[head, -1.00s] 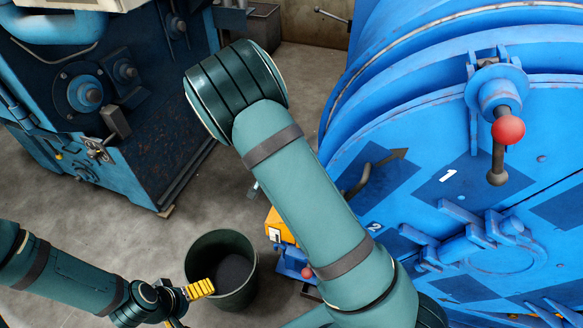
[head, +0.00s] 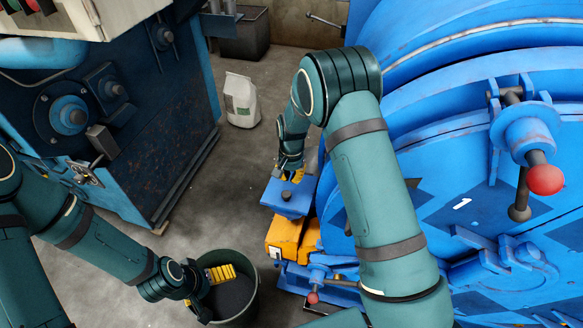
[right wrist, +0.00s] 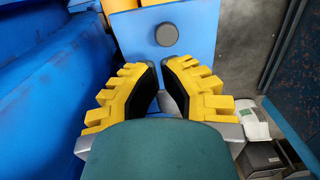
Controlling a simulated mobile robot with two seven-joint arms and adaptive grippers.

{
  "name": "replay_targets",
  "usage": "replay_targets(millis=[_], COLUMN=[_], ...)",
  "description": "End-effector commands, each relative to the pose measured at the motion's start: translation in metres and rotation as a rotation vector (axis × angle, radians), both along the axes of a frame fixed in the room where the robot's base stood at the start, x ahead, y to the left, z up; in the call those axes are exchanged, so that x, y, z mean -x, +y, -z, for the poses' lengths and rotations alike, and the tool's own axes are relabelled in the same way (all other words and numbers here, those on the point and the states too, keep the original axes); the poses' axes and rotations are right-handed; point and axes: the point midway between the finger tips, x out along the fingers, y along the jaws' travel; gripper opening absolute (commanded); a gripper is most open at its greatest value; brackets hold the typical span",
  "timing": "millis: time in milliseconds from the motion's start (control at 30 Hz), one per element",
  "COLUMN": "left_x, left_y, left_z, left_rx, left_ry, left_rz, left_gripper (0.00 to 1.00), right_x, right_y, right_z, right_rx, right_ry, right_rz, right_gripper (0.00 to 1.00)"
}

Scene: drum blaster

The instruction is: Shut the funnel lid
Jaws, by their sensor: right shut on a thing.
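The funnel lid (head: 273,197) is a blue plate with a dark round knob, beside the big blue drum. It also shows in the right wrist view (right wrist: 197,38), beyond my fingers. My right gripper (head: 291,176) is at the lid's far edge. In the right wrist view its yellow, black-padded fingers (right wrist: 162,88) are shut on that edge, though the contact is partly hidden. An orange funnel part (head: 284,238) shows just in front of the lid. I cannot tell the lid's exact angle. My left gripper (head: 221,274) is over the dark bucket; its finger gap does not show.
The blue drum (head: 440,120) fills the right side. A dark green bucket (head: 252,300) stands on the floor at front. A dark blue machine (head: 150,130) stands at left, with a white sack (head: 241,100) on the floor behind.

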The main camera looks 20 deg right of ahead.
Motion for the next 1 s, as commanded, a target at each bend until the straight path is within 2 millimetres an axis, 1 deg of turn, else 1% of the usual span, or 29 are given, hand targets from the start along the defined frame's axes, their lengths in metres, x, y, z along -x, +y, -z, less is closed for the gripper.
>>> replay_targets(millis=[33,200,300,400,567,900,1000], left_x=[0.001,0.002,0.003,0.003,0.004,0.004,0.005], left_y=[0.0,-0.001,-0.001,-0.001,-0.001,-0.001,-0.001], left_z=[0.003,0.007,0.008,0.01,0.01,0.011,0.015], left_rx=[0.0,0.001,0.002,0.002,0.002,0.002,0.003], left_ry=[0.002,0.005,0.006,0.007,0.008,0.008,0.01], left_rz=[0.002,0.004,0.006,0.006,0.007,0.007,0.008], left_gripper=[1.0,1.0,1.0,1.0,1.0,1.0,1.0], right_x=[0.001,0.0,0.001,0.0,0.0,0.0,0.001], right_y=[0.0,0.001,0.001,0.002,0.002,0.002,0.003], right_z=[0.013,0.043,0.056,0.066,0.072,0.073,0.08], right_rx=[0.0,0.0,0.0,0.0,0.0,0.0,0.0], right_ry=[0.004,0.0,0.001,0.0,-0.001,-0.001,0.0], right_rz=[0.0,0.0,0.0,0.0,0.0,0.0,0.0], right_gripper=[0.0,0.0,0.0,0.0,0.0,0.0,0.0])
